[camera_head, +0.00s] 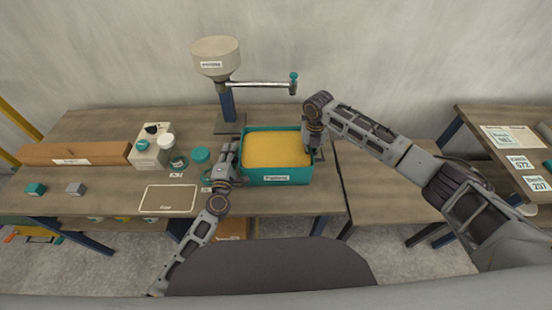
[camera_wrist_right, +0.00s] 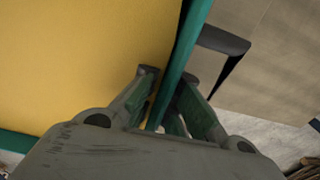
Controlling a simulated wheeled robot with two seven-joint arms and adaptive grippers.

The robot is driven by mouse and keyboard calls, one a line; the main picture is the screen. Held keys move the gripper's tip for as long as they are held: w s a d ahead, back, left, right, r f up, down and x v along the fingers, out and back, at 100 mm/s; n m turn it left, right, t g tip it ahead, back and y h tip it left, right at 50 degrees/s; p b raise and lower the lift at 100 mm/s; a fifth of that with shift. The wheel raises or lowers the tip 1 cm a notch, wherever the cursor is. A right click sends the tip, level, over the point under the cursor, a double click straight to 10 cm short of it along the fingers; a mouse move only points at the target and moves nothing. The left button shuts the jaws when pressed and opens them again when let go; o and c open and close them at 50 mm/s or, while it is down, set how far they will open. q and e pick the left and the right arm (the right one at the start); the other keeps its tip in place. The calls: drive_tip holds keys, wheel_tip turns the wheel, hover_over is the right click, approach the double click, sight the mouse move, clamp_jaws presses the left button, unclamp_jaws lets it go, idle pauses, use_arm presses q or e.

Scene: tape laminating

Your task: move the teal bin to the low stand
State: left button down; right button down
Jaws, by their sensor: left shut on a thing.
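The teal bin (camera_head: 252,178), filled with yellow material and labelled at the front, sits on the wooden workbench. My left gripper (camera_head: 236,150) is shut on the bin's left wall. My right gripper (camera_head: 312,146) is at the bin's right wall. In the right wrist view, the fingers of my right gripper (camera_wrist_right: 168,76) stand on either side of the teal rim (camera_wrist_right: 176,62), with a small gap on the inner side. A lower wooden surface (camera_head: 378,200), apparently the low stand, is right of the workbench.
A post with a beige hopper (camera_head: 216,58) and a side arm (camera_head: 262,85) stands behind the bin. Left are a beige box (camera_head: 150,153), jars, a white-outlined mat (camera_head: 168,198) and small blocks. A table with labelled cards (camera_head: 523,165) is far right. The low surface looks clear.

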use_arm(q)
drive_tip(key=shift+r, duration=0.1)
use_arm(e)
drive_tip(key=shift+w+r, duration=0.1)
idle(0.3)
use_arm(q)
drive_tip(key=shift+w+r+p, duration=0.1)
drive_tip(key=shift+r+p, duration=0.15)
drive_tip(key=shift+p, duration=0.05)
use_arm(e)
drive_tip(key=shift+r, duration=0.25)
